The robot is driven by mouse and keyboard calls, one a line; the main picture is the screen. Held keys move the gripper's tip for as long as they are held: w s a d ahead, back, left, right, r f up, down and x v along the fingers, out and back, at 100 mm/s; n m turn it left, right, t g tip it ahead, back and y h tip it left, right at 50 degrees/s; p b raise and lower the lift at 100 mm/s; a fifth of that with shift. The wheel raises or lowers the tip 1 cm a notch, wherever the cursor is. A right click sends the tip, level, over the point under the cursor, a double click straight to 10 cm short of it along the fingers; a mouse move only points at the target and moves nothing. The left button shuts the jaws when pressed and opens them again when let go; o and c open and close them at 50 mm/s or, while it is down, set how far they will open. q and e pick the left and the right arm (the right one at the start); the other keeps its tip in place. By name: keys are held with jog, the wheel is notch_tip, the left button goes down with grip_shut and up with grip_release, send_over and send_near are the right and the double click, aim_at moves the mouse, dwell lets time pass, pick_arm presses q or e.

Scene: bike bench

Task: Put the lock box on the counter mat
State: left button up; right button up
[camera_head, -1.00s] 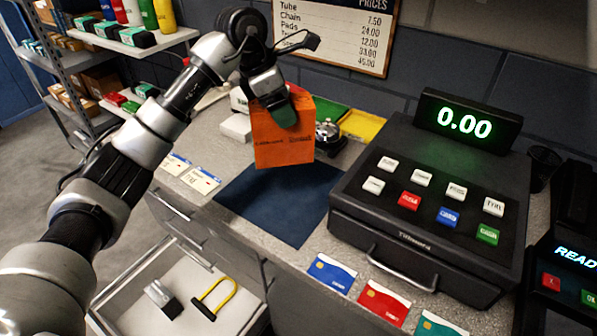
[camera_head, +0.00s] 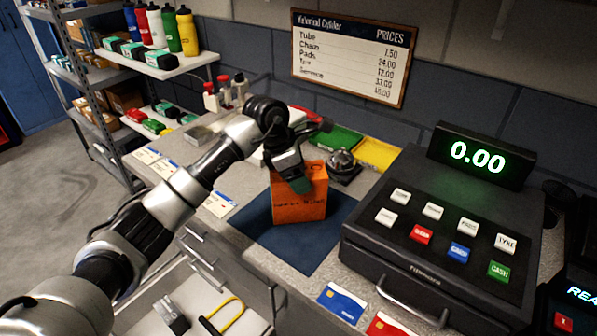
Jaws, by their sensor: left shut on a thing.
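The lock box is an orange box (camera_head: 299,207) with dark print on its front. It stands upright over the dark blue counter mat (camera_head: 305,248), and its lower edge looks to be at or very near the mat's surface. My left gripper (camera_head: 299,184) reaches in from the left and is shut on the box's top edge. The finger on the near side covers part of the box's upper front. The mat shows in front of the box and on both sides of it. My right gripper is not in view.
A cash register (camera_head: 438,232) stands right of the mat. A bell (camera_head: 342,164) and green and yellow trays (camera_head: 378,154) lie behind the box. Cards (camera_head: 341,303) lie at the counter's front edge. An open drawer (camera_head: 140,327) below holds a yellow-shackled lock (camera_head: 222,316).

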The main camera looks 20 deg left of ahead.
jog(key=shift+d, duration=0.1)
pick_arm(q)
jog(key=o, duration=1.6)
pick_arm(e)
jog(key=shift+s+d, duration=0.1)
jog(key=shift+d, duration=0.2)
pick_arm(q)
jog(key=b+v, duration=0.2)
jog(key=v, duration=1)
jog(key=shift+d+r, duration=0.1)
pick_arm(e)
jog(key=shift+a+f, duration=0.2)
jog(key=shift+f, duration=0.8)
